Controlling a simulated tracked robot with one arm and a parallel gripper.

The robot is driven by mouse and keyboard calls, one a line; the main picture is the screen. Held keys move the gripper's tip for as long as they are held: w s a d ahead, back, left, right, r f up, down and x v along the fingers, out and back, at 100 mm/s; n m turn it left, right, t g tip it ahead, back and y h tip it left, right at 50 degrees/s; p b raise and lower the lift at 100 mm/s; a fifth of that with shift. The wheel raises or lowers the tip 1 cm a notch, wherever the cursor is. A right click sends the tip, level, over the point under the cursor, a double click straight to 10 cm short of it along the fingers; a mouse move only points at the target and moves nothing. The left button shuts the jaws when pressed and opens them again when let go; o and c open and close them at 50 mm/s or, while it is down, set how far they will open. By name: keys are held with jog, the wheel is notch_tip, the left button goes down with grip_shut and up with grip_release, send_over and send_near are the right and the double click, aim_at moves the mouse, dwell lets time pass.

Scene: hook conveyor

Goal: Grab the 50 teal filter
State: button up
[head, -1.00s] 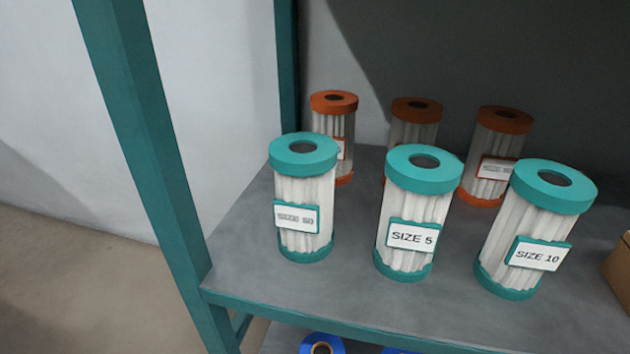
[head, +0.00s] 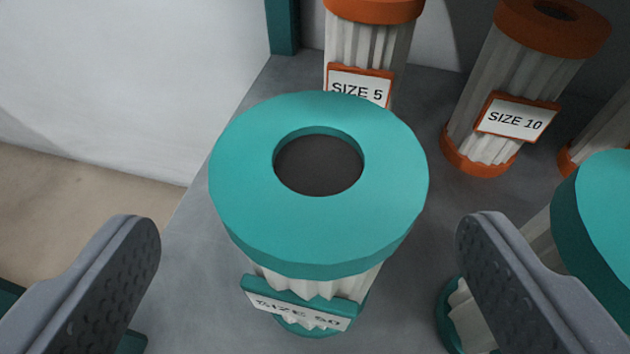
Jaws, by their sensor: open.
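The teal filter labelled SIZE 50 (head: 395,190) stands upright on the grey shelf in the middle of the head view. It has a teal ring cap with a dark hole, white pleats and a tilted label plate (head: 300,306) low on its front. My gripper (head: 308,245) is open, with one finger to the left of the filter and one to the right. Neither finger appears to touch it. The right finger is between this filter and a neighbouring teal filter (head: 600,215), which is cut off by the right edge.
Behind stand an orange filter labelled SIZE 5 (head: 370,45), another labelled SIZE 10 (head: 520,80), and part of a third (head: 605,135). The grey shelf (head: 255,110) is bare to the left, up to its edge. A teal post (head: 282,25) stands at the back.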

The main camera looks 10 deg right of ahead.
aim_at(317, 165)
jog(key=shift+b+x, duration=1.25)
jog(key=shift+x, duration=2.05)
jog(key=shift+d+r, duration=0.2)
jog(key=c, duration=1.2)
